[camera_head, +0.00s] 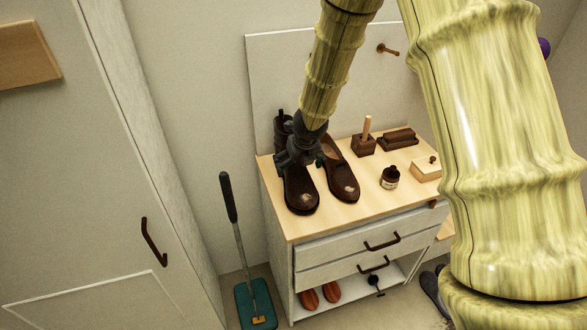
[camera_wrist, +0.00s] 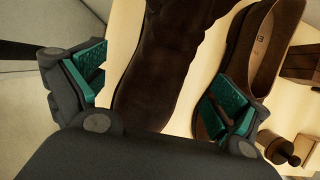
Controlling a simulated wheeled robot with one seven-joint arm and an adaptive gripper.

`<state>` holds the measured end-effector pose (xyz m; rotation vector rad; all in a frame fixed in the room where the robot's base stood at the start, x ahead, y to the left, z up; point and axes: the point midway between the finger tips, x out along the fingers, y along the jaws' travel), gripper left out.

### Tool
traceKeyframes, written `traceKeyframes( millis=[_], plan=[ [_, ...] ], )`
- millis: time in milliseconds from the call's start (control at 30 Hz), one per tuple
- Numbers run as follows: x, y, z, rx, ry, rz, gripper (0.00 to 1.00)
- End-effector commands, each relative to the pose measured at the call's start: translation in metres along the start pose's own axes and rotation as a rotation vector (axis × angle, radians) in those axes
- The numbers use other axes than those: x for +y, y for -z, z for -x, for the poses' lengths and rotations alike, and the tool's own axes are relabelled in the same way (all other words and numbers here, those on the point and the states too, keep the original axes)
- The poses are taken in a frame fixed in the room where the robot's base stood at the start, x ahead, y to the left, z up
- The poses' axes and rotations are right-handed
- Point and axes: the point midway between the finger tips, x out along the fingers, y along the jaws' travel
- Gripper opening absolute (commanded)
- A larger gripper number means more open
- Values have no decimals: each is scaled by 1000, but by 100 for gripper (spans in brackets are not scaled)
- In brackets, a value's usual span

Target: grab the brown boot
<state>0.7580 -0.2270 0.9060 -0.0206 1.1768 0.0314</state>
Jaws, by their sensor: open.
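The dark brown boot (camera_head: 301,197) stands on the left part of the cabinet top, toe toward the front. My gripper (camera_head: 300,158) is over the boot and hides part of it. In the wrist view, the boot (camera_wrist: 160,70) lies between the two teal-padded fingers, which are spread apart with the gripper (camera_wrist: 157,90) open. A gap of bare wood shows between the boot and the right finger; the left finger is close to the boot's left side. I cannot tell whether either finger touches it.
A brown low shoe (camera_head: 343,182) stands just right of the boot, close to the right finger. A brush holder (camera_head: 363,146), dark box (camera_head: 398,139), bottle (camera_head: 390,178) and pale box (camera_head: 426,169) are farther right.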

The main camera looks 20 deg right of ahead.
Motion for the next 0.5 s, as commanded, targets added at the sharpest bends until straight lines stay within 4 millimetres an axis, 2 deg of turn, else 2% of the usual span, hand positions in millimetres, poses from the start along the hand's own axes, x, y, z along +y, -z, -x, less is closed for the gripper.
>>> traceKeyframes(
  millis=[500],
  plan=[
    [0,2,-44,1,1,-1,98]
  ],
)
